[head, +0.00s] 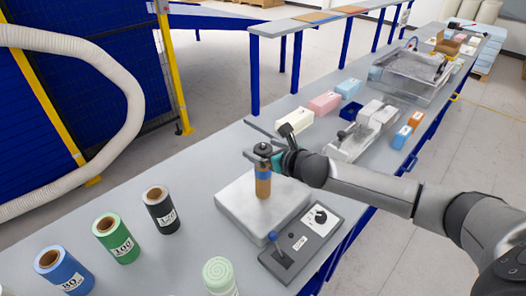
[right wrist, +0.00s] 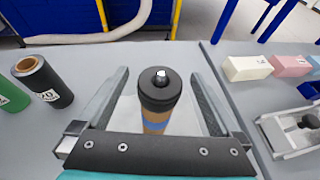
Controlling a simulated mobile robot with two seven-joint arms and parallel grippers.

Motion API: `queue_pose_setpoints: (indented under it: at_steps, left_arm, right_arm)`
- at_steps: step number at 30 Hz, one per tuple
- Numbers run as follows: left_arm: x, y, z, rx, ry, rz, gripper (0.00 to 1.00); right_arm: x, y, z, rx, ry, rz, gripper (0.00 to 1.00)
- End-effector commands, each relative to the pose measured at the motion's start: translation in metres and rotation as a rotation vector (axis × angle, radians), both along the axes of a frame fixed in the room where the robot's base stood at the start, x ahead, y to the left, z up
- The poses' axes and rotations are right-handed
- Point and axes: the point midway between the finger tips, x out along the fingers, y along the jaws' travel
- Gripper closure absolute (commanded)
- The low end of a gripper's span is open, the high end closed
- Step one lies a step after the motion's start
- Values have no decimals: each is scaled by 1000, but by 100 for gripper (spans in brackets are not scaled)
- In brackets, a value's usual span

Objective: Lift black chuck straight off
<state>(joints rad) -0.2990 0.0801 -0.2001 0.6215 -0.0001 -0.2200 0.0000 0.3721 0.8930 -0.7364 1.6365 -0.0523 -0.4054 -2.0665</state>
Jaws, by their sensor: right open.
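The black chuck (right wrist: 160,92) caps an upright tan cylinder with a blue band (right wrist: 155,126). In the head view the chuck (head: 262,149) is partly covered by my right gripper (head: 268,157), and the cylinder (head: 263,187) stands on a light grey slab (head: 235,205). My right gripper (right wrist: 160,85) is open, with one finger on each side of the chuck and a visible gap on both sides in the right wrist view. The cylinder's lower end is hidden in that view. My left gripper is not in view.
A grey control box (head: 300,243) with a lever and knob sits just in front of the slab. Blue (head: 65,270), green (head: 116,238) and black (head: 161,210) rolls stand at left. A pale green roll (head: 219,276) is near the front. Several coloured blocks lie farther back.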

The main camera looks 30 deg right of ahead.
Motion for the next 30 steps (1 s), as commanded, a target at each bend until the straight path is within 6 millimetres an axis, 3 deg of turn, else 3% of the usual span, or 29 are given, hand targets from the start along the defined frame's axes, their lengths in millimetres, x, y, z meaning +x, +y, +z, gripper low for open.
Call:
queue_pose_setpoints:
  at_steps: [7, 30]
  left_arm:
    - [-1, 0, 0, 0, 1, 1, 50]
    - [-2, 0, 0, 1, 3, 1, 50]
  right_arm:
    - [1, 0, 0, -1, 0, 0, 2]
    - [0, 0, 0, -1, 0, 0, 89]
